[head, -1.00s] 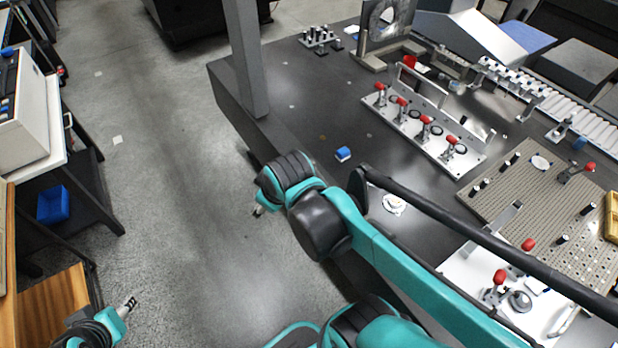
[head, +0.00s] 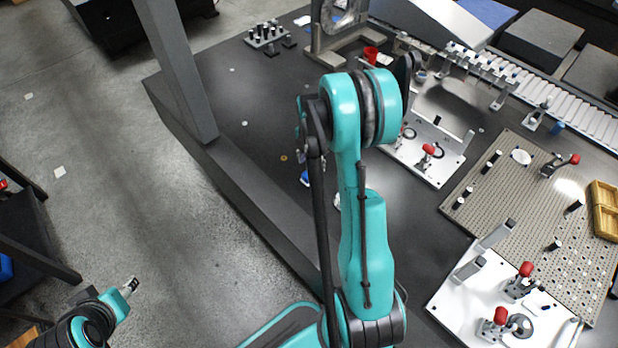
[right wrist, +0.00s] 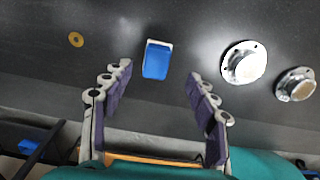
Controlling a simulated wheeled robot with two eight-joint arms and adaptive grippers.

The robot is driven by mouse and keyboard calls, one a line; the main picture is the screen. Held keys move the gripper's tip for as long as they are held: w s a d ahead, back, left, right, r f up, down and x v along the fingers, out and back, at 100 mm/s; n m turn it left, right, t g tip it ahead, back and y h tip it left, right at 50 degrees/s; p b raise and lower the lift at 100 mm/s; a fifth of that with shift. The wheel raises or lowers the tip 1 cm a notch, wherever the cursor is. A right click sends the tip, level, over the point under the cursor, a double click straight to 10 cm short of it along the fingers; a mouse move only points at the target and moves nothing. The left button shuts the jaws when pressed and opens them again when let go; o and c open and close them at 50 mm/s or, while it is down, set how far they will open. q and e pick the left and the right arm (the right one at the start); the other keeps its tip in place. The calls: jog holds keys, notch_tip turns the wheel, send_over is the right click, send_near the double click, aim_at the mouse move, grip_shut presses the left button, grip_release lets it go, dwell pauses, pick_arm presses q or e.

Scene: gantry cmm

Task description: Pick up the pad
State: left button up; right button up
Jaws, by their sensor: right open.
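The pad (right wrist: 156,60) is a small blue block with a pale edge, lying on the dark table. In the head view the pad (head: 305,179) is partly hidden by my right arm. My right gripper (right wrist: 159,78) is open and empty in the right wrist view. The pad shows between its two fingers, near the fingertip line, and no finger touches it. In the head view the right gripper is mostly hidden behind my arm. My left gripper (head: 130,286) is at the lower left, over the floor and away from the table; its jaws are too small to read.
Two round flanged metal parts (right wrist: 243,63) lie right of the pad, with a brass washer (right wrist: 76,39) to its left. A clamp fixture (head: 440,165), a perforated plate (head: 490,200) and a grey upright post (head: 177,70) stand around the table (head: 230,95).

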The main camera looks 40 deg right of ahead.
aim_at(309, 173)
notch_tip(309, 173, down, 2)
jog(key=shift+w+f+b, duration=0.1)
jog(key=shift+w+b, duration=0.05)
jog(key=shift+b, duration=0.2)
notch_tip(309, 173, down, 4)
jog(key=shift+a+r+b, duration=0.15)
jog(key=shift+r+b, duration=0.1)
jog(key=shift+b, duration=0.8)
jog(key=shift+w+f, duration=0.1)
jog(key=shift+f, duration=0.25)
jog(key=shift+r, duration=0.1)
jog(key=c, duration=1.2)
